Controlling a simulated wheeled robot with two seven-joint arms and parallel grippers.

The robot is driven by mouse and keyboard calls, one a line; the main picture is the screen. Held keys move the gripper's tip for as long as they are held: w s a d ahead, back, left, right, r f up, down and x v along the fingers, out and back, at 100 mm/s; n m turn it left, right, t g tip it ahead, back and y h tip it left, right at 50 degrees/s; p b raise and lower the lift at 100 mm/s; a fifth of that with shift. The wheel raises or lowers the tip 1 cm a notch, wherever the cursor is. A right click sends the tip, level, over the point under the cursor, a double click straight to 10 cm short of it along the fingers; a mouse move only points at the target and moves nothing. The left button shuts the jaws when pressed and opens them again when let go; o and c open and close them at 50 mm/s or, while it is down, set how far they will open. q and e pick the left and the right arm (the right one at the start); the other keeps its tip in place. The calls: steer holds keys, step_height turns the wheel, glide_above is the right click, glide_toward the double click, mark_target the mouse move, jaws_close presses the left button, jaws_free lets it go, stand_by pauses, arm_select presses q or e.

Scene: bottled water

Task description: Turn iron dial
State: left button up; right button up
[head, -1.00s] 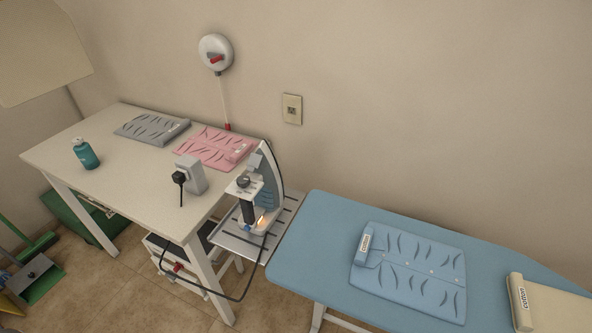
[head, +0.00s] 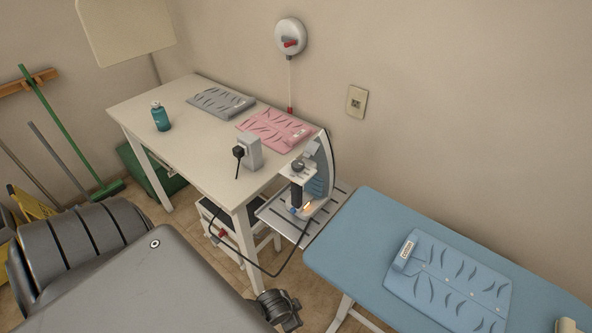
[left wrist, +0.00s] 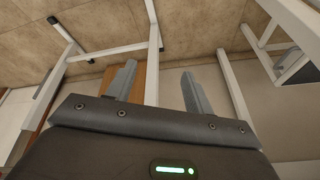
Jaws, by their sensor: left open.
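The iron (head: 318,172) stands upright on its metal rest, between the white table and the blue ironing board. A dark round knob (head: 298,164), which looks like its dial, shows on its near side. A small orange glow shows low on the iron, and a dark cord hangs down from it. My left gripper (left wrist: 158,72) is open and empty in the left wrist view, its two grey fingers apart above table legs and tiled floor. The iron is not in that view. In the head view my left arm fills the lower left; its fingers are not visible there. My right gripper is out of view.
The slatted metal rest (head: 340,194) adjoins the blue ironing board (head: 345,240), which carries a folded blue garment (head: 455,285). The white table (head: 190,160) holds a teal bottle (head: 160,117), grey and pink folded garments, and a socket box (head: 250,152) with a plug.

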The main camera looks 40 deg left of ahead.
arm_select(q)
steer(key=w+d+r+m+t+p, duration=0.1)
steer(key=w+r+m, duration=0.1)
steer(key=r, duration=1.1)
steer(key=w+d+r+m+t, duration=0.1)
steer(key=w+r+t, duration=0.1)
steer(key=r, duration=1.1)
steer(key=w+d+r+m+t+h, duration=0.1)
steer(key=w+d+r+m+h, duration=0.35)
steer(key=w+r+m, duration=0.55)
steer(key=w+d+r+m+t+h, duration=0.1)
steer(key=w+d+r+m+h, duration=0.3)
steer(key=m, duration=0.9)
steer(key=m+g+y+b, duration=0.2)
steer(key=m+g+y, duration=0.4)
steer(key=m, duration=0.8)
glide_toward(297, 163)
steer(key=p+x, duration=0.2)
steer(key=x, duration=0.5)
steer(key=shift+d, duration=0.1)
steer(key=shift+w+d+f, duration=0.1)
steer(key=shift+w+f, duration=0.05)
steer(key=shift+f, duration=0.4)
